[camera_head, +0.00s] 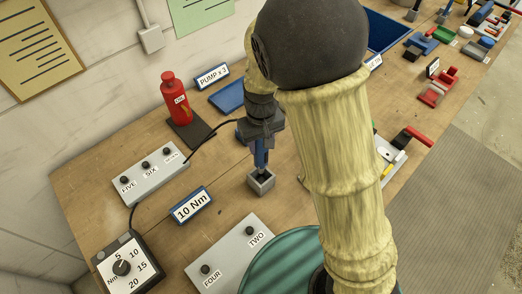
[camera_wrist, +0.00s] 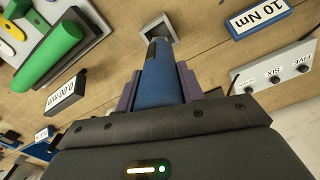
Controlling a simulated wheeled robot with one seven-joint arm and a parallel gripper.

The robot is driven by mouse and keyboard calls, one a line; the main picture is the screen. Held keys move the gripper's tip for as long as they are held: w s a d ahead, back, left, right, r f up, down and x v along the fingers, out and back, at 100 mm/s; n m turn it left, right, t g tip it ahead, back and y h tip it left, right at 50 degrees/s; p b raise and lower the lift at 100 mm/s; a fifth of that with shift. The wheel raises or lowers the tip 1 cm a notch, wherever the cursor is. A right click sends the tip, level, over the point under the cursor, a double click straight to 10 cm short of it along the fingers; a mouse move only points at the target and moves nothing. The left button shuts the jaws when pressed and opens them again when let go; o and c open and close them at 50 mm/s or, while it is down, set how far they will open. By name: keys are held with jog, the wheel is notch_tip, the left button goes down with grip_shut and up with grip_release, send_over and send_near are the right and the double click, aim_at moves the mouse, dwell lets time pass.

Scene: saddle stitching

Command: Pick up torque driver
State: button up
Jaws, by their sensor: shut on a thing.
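The torque driver (camera_head: 261,155) is a blue cylinder with a dark lower end, standing roughly upright on the workbench's left half. My gripper (camera_head: 260,136) is shut around its upper part from above. In the wrist view, the blue driver (camera_wrist: 165,78) lies between the two purplish fingers of my gripper (camera_wrist: 160,88). A small grey square holder (camera_head: 262,185) is at the driver's lower end and also shows in the wrist view (camera_wrist: 171,34). The dark tip appears at or in the holder's opening; I cannot tell how deep. A black cable runs from near my gripper to the left.
A "10 Nm" sign (camera_head: 191,206), a button box marked FIVE and SIX (camera_head: 150,181), a TWO and FOUR box (camera_head: 232,259) and a dial box (camera_head: 130,262) stand nearby. A red oil bottle (camera_head: 174,98) is behind left. My arm hides the bench's middle.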

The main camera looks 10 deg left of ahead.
jog(key=shift+r, duration=0.25)
jog(key=shift+w, duration=0.1)
dwell(0.3)
